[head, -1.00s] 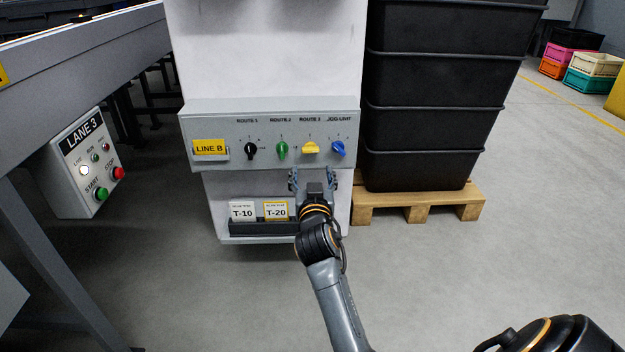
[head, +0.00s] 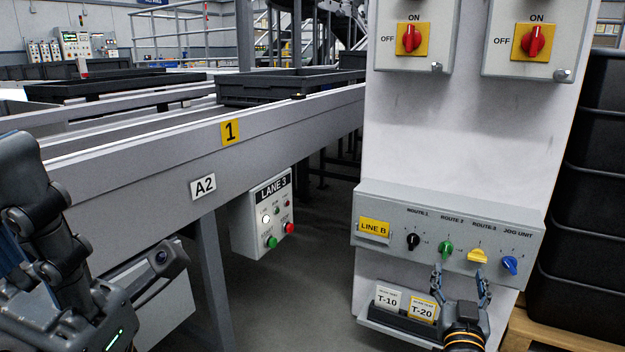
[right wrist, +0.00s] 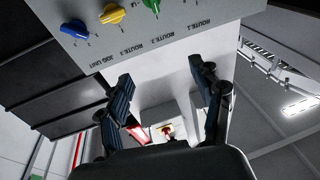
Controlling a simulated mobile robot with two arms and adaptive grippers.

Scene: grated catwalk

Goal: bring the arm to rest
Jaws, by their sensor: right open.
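My right gripper (head: 460,284) is open and empty, its two fingers pointing up just in front of the lower edge of the LINE B control panel (head: 393,205). It also shows open in the right wrist view (right wrist: 165,82), with nothing between the fingers. The panel carries a black knob (head: 413,241), a green knob (head: 446,248), a yellow knob (head: 478,256) and a blue knob (head: 510,264). The fingers appear clear of the knobs. Dark links of my left arm fill the lower left of the head view; I see no left fingertips.
A T-10 card (head: 388,299) and a T-20 card (head: 422,309) stand in a holder below the panel. Two red switches (head: 410,39) (head: 536,41) are above. A LANE 3 box (head: 263,216) hangs by the conveyor (head: 290,117). Black bins (head: 585,240) are stacked at right.

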